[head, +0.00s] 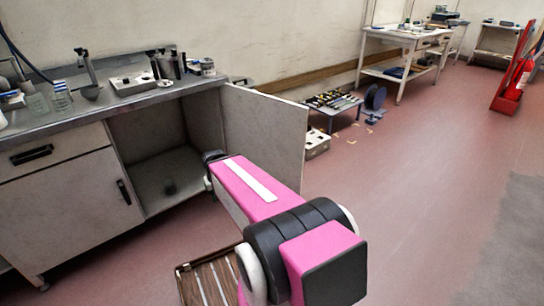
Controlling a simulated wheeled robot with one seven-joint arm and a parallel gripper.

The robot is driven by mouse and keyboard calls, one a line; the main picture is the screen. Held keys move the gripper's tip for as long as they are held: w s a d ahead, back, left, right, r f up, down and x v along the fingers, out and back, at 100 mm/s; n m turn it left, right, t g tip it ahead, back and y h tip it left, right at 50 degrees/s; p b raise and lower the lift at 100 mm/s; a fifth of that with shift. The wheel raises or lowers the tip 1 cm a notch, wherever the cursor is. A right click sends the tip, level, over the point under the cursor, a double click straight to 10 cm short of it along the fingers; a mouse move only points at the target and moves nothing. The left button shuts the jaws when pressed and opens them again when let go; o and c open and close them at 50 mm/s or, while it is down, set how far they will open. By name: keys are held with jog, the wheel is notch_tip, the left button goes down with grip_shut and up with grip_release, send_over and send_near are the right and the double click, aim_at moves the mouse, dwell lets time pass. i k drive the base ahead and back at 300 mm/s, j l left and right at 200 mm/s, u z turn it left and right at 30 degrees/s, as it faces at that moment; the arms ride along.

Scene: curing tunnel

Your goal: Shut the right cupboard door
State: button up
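The right cupboard door (268,131) stands wide open, swung out from the right end of the grey bench (200,88). The cupboard interior (155,145) shows, with a small dark item on its floor. The left cupboard door (75,195) is shut and has a dark upright handle (124,192). My pink arm reaches from the lower right toward the open door and covers its lower left part. My gripper (211,157) is at the arm's far end, in front of the cupboard opening by the door's inner face. Its fingers are mostly hidden, and I cannot tell whether it touches the door.
Glassware and metal jars (170,66) stand on the bench top. A low table (335,104) with tools and a box (317,143) are behind the door. A slatted wooden item (210,280) lies low in front.

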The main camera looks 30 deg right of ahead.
aim_at(270, 131)
jog(key=l+u, duration=0.15)
jog(key=l, duration=0.25)
jog(key=k+l+u, duration=0.1)
jog(key=l, duration=0.3)
jog(key=l+u, duration=0.15)
jog(key=l, duration=0.25)
jog(key=k+l+u, duration=0.15)
jog(key=l, duration=0.2)
jog(key=k+l+u, duration=0.15)
jog(key=l, duration=0.25)
jog(key=k+l+u, duration=0.1)
jog(key=l, duration=0.25)
jog(key=k+l+u, duration=0.15)
jog(key=l, duration=0.2)
jog(key=l+u, duration=0.15)
jog(key=l, duration=0.55)
jog(key=l+u, duration=0.15)
jog(key=l, duration=0.5)
jog(key=k+l+u, duration=0.15)
jog(key=l, duration=0.5)
jog(key=k, duration=0.55)
